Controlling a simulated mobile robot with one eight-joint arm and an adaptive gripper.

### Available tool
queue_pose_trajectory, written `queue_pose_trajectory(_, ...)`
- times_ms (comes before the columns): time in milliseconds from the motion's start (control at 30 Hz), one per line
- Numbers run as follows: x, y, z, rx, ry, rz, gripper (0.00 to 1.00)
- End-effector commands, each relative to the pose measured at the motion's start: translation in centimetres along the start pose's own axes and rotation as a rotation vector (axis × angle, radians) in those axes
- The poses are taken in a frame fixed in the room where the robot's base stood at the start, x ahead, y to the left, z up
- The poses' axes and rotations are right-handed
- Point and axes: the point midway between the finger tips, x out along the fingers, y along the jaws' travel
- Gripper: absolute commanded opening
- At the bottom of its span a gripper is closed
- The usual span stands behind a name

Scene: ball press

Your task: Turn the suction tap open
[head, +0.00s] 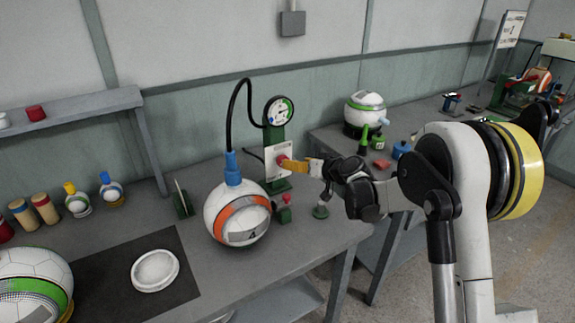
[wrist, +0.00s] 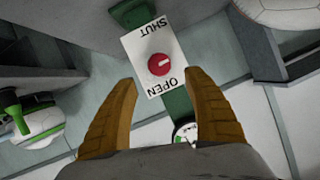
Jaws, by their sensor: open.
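The suction tap is a round red knob (wrist: 159,64) with a pale mark, on a white plate (wrist: 146,76) lettered SHUT and OPEN. In the wrist view the letters appear upside down, and the mark seems to lie crosswise between the words. In the head view the plate (head: 271,163) stands on a green post below a gauge (head: 280,111), with the red knob (head: 283,160) partly behind my fingers. My gripper (head: 297,166) is close in front of it. In the wrist view my gripper (wrist: 160,80) is open, one tan finger to each side below the knob, with nothing between them.
A ball with an orange band (head: 238,213) stands left of the post, joined by a blue fitting (head: 232,168) to a black hose. Small green pieces (head: 284,212) stand in front of the post. A white ring (head: 155,270) lies on a dark mat.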

Motion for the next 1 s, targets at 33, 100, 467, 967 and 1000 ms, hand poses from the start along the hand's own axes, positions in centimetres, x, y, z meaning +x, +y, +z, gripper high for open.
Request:
queue_pose_trajectory(33,1.2,0.0,0.3,-0.001,-0.001,-0.002,0.6)
queue_pose_trajectory(100,2.7,0.0,0.4,-0.001,-0.001,-0.002,0.6)
queue_pose_trajectory(467,8.0,0.1,0.2,0.001,-0.001,0.0,0.6)
queue_pose_trajectory(967,8.4,0.0,0.0,0.001,-0.001,0.001,0.15)
queue_pose_trajectory(1000,8.4,0.0,0.0,0.0,-0.001,0.001,0.07)
